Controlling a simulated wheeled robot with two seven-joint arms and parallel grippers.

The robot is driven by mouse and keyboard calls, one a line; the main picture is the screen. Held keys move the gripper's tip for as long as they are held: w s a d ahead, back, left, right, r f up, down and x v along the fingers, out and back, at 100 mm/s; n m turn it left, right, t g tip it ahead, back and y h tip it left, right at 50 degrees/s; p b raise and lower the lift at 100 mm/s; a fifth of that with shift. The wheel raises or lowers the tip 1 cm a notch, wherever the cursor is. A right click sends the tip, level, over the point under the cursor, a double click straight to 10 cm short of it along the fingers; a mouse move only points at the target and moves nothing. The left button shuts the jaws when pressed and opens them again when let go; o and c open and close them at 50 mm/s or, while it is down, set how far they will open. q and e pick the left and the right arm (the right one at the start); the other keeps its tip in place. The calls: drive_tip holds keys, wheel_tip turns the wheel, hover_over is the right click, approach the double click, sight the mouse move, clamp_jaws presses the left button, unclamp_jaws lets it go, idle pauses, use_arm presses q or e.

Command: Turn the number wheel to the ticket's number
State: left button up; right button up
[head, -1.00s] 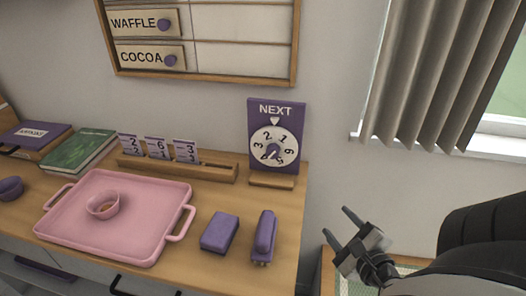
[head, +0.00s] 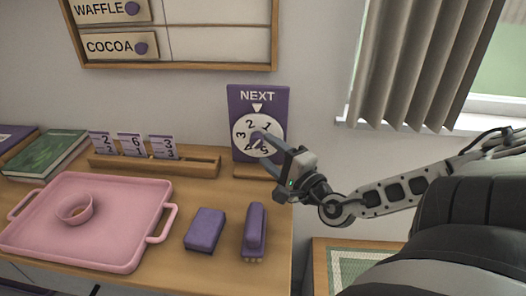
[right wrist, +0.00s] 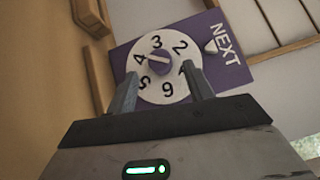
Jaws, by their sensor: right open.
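The number wheel (head: 236,128) is a white disc with black digits and a purple knob, on a purple board (head: 257,91) marked NEXT. The white pointer (head: 257,107) above it falls between 2 and 1. My right gripper (head: 260,149) is open in front of the wheel. In the right wrist view, the knob (right wrist: 160,62) appears between the gripper's fingers (right wrist: 163,80); I cannot tell whether they touch it. Number tickets (head: 130,145) showing 2, 6 and 3 stand in a wooden rack (head: 199,162) left of the board. My left gripper is out of view.
A menu board (head: 180,67) hangs above. Counter between stapler and wheel is clear.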

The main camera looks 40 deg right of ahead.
sight(260, 145)
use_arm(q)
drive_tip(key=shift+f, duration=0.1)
use_arm(e)
drive_tip(key=shift+w+d+r, duration=0.1)
drive_tip(key=shift+w, duration=0.7)
drive_tip(key=shift+w+d+r, duration=0.1)
drive_tip(key=shift+w, duration=0.7)
drive_tip(key=shift+c, duration=0.3)
